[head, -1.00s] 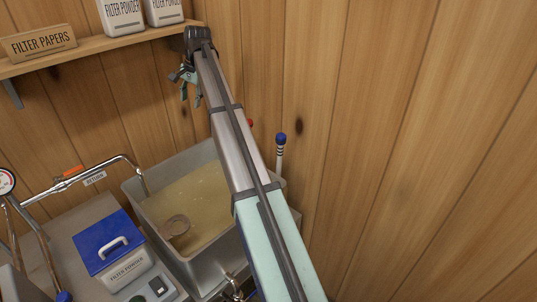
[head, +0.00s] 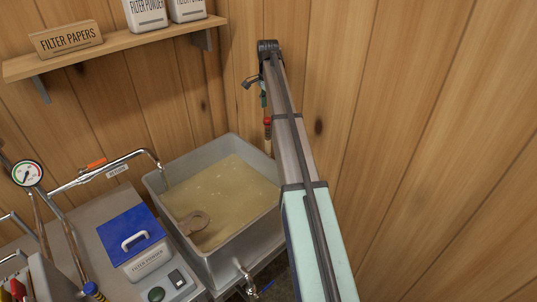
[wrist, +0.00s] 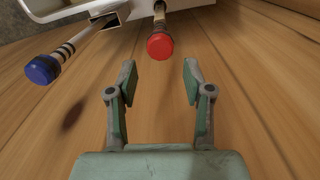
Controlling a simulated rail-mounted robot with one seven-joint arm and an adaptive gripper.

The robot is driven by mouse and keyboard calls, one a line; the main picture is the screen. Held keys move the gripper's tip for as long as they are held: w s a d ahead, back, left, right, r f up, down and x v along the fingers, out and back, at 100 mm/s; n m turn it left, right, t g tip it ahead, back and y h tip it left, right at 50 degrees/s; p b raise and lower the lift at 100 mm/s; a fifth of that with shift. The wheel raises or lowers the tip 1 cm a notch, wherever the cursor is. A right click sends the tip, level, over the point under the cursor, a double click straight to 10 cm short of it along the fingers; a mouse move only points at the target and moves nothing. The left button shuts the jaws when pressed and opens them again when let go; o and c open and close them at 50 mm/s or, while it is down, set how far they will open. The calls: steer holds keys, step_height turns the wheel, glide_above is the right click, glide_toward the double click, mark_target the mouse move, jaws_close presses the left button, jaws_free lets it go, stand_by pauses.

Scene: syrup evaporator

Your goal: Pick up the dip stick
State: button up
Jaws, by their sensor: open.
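Two sticks with knobs show in the wrist view. One has a red knob (wrist: 161,46) and a pale shaft; the other has a blue knob (wrist: 42,69) and a shaft with black and white bands. I cannot tell which is the dip stick. My gripper (wrist: 159,80) is open and empty, its fingers spread on either side of the space just short of the red knob, touching nothing. In the head view my gripper (head: 263,92) is small, above the red knob (head: 267,122) near the tank's back right corner. The blue-knobbed stick is hidden there behind my arm.
The wooden wall (head: 430,130) is close behind and right. A shelf (head: 120,48) with filter papers and powder is at upper left. A blue-lidded box (head: 130,228) stands left of the tank.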

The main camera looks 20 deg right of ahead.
mark_target(268, 128)
step_height(268, 128, down, 11)
steer(key=shift+p, duration=1.2)
jaws_close()
